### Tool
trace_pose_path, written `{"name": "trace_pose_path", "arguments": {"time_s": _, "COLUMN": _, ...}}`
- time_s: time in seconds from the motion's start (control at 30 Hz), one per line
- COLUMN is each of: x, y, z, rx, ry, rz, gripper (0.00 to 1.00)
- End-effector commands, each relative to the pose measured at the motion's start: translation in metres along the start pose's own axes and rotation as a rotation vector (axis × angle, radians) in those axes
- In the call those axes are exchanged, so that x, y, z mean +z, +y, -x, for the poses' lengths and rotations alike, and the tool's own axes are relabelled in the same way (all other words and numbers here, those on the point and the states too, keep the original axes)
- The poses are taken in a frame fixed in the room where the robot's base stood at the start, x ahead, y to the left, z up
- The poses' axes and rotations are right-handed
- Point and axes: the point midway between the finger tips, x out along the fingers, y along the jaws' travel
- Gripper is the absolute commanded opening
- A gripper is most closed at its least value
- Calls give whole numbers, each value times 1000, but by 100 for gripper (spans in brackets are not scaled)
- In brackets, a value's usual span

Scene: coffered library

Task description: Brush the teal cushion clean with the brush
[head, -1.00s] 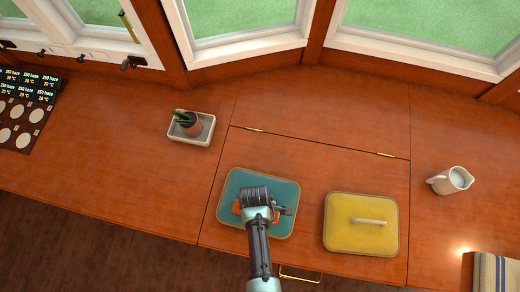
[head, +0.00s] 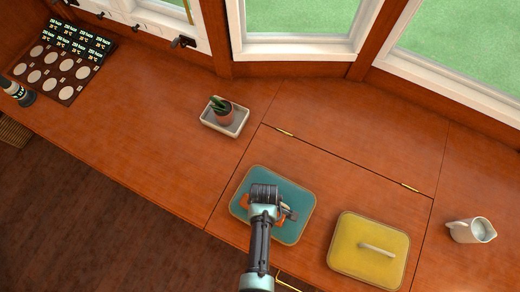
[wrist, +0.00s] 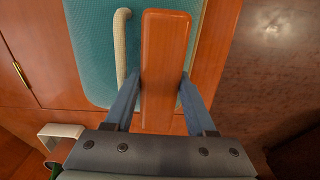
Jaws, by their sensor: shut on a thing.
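The teal cushion (head: 301,203) lies flat on the wooden counter, with a pale edge all round. It also shows in the wrist view (wrist: 90,40), where a cream bar (wrist: 120,45) runs along it beside the brush. My gripper (wrist: 158,82) is shut on the brush (wrist: 166,45), an orange-brown wooden block between its two blue fingers. In the head view my gripper (head: 264,208) is over the cushion's middle, and only orange bits of the brush (head: 245,202) show around it. The bristles are hidden, so I cannot tell whether they touch the cushion.
A yellow cushion (head: 350,250) with a cream bar lies close to the right. A white jug (head: 470,231) stands farther right. A potted cactus (head: 224,112) sits in a white tray (head: 209,122) behind. A dark board (head: 75,43) with pale discs is at far left. The counter between is clear.

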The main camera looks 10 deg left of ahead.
Motion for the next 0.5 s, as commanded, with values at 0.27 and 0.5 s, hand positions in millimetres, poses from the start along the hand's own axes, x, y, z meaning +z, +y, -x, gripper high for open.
{"name": "trace_pose_path", "arguments": {"time_s": 0.27, "x": 16, "y": 0, "z": -1, "rx": -1, "ry": -1, "rz": -2, "gripper": 4}}
{"name": "trace_pose_path", "arguments": {"time_s": 0.5, "x": 26, "y": -1, "z": 0, "rx": -3, "ry": -2, "rz": -3, "gripper": 4}}
